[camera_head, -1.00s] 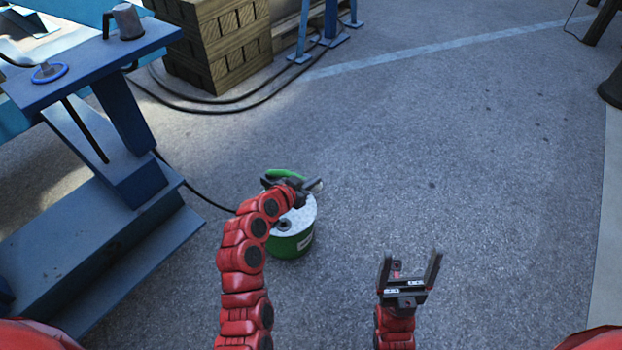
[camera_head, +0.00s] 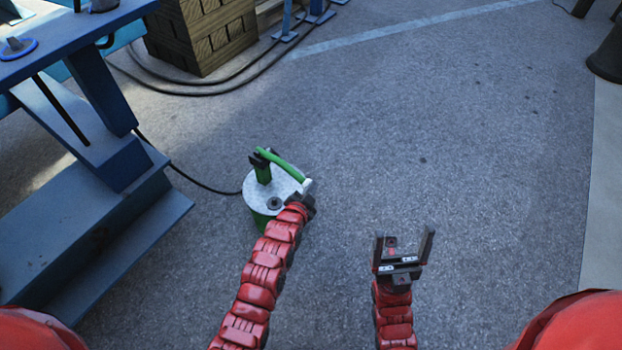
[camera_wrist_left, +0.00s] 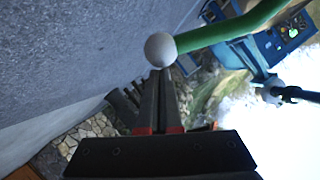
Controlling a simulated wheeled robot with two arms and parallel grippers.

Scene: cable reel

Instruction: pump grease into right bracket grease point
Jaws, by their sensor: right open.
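The grease pump (camera_head: 262,188) is a green bucket with a pale grey lid, standing on the floor at the middle left. Its green lever handle (camera_head: 281,166) slants from a post on the lid down to a pale round knob. My left gripper (camera_head: 306,191) is at the knob end of the lever, right of the lid. In the left wrist view the two fingers (camera_wrist_left: 165,95) lie close together and their tips meet the pale knob (camera_wrist_left: 160,49), which partly hides them. My right gripper (camera_head: 404,243) is open and empty above bare floor. I cannot make out the right bracket's grease point.
A blue steel frame (camera_head: 120,165) stands at the left, with a black hose (camera_head: 200,186) running from it to the pump. Stacked wooden beams (camera_head: 205,38) and cables are at the back. The floor at centre and right is clear.

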